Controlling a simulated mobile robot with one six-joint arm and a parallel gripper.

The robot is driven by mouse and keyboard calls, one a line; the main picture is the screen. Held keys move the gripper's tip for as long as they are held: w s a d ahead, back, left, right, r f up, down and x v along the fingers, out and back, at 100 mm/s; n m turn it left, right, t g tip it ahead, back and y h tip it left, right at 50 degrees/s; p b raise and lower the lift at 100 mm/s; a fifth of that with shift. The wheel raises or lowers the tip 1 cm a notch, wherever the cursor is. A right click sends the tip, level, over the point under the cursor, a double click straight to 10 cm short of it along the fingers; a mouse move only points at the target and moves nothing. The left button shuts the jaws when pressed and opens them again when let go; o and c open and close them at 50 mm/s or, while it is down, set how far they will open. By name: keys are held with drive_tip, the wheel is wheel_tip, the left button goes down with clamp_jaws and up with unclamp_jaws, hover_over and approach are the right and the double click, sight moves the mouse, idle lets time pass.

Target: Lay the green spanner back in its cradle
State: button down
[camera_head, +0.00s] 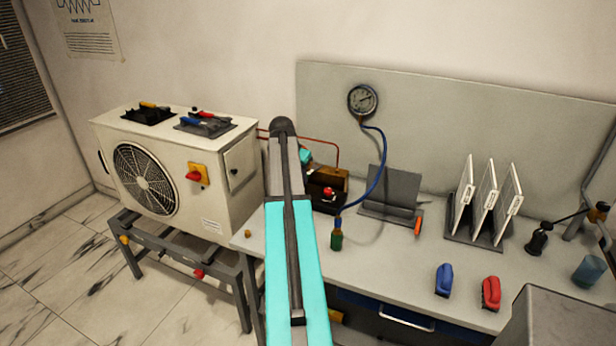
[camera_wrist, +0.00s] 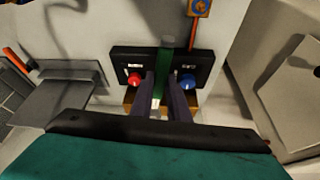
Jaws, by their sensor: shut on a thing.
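My gripper (camera_wrist: 162,82) shows in the wrist view with its two dark fingers close together. They are shut on a narrow green piece, which I take to be the green spanner (camera_wrist: 165,60). It lies across the middle of a black block (camera_wrist: 125,55) with a red knob on the left and a blue knob on the right. I cannot tell whether it touches the block. In the head view my arm hides the spanner and most of the gripper. I cannot tell for certain which thing is the cradle; a grey stand with a sloped back (camera_head: 390,188) is on the bench.
A gauge (camera_head: 363,100) hangs on the back panel, its blue hose (camera_head: 380,165) running down to a green fitting (camera_head: 336,240). White panels (camera_head: 487,203), a blue clamp (camera_head: 444,280) and a red clamp (camera_head: 491,293) stand to the right. A fan unit (camera_head: 180,170) stands left. The bench front is fairly clear.

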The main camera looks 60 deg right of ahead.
drive_tip(key=w+a+r+n+t+b, duration=0.1)
drive_tip(key=w+a+n, duration=0.2)
drive_tip(key=w+a, duration=0.6)
drive_tip(key=w+a+r+n+t+y, duration=0.1)
drive_tip(key=w+a+r+n, duration=0.2)
drive_tip(key=a, duration=1)
drive_tip(key=w+a+n+t+b, duration=0.1)
drive_tip(key=w+a+n, duration=0.2)
drive_tip(key=w+a, duration=0.65)
drive_tip(key=s+a+r+n+t+y+b, duration=0.1)
drive_tip(key=a+n, duration=0.8)
drive_tip(key=a, duration=2.8)
drive_tip(key=r+y, duration=0.1)
drive_tip(key=y, duration=0.1)
drive_tip(key=shift+s+r+t+y, duration=0.15)
drive_tip(key=shift+t+y, duration=0.15)
drive_tip(key=shift+t, duration=0.1)
